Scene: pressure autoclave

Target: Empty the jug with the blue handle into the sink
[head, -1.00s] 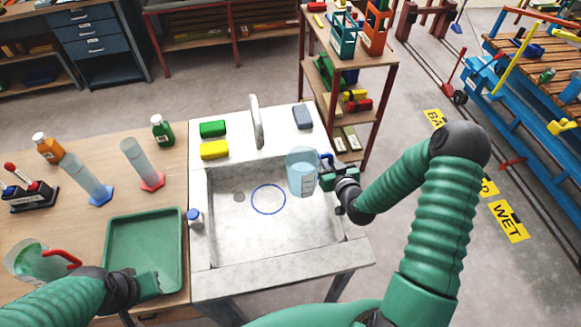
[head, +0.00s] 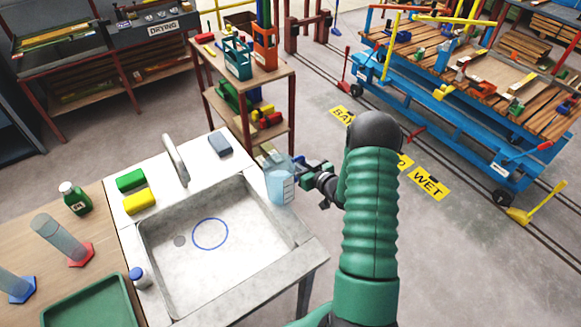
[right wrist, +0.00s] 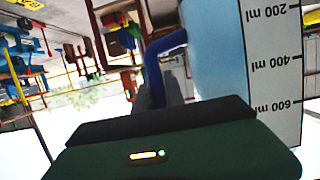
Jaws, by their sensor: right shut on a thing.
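The jug (head: 279,186) is clear with a pale blue tint. In the head view it looks about upright, at the right side of the sink (head: 272,268). My right gripper (head: 305,174) is shut on the jug's blue handle, to the right of the jug. In the right wrist view the blue handle (right wrist: 154,70) shows beyond my gripper, and the pale blue jug wall (right wrist: 212,45) with an upside-down ml scale is at the right. I cannot tell how much liquid is inside. The sink basin looks empty, with a blue ring on its floor. My left gripper is out of view.
A tap (head: 175,158) stands at the sink's back edge. A green sponge (head: 130,180), a yellow sponge (head: 136,201) and a blue-grey block (head: 220,145) lie on its ledge. A small blue-capped bottle (head: 140,277) is at the left rim. A shelf rack (head: 245,75) stands behind.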

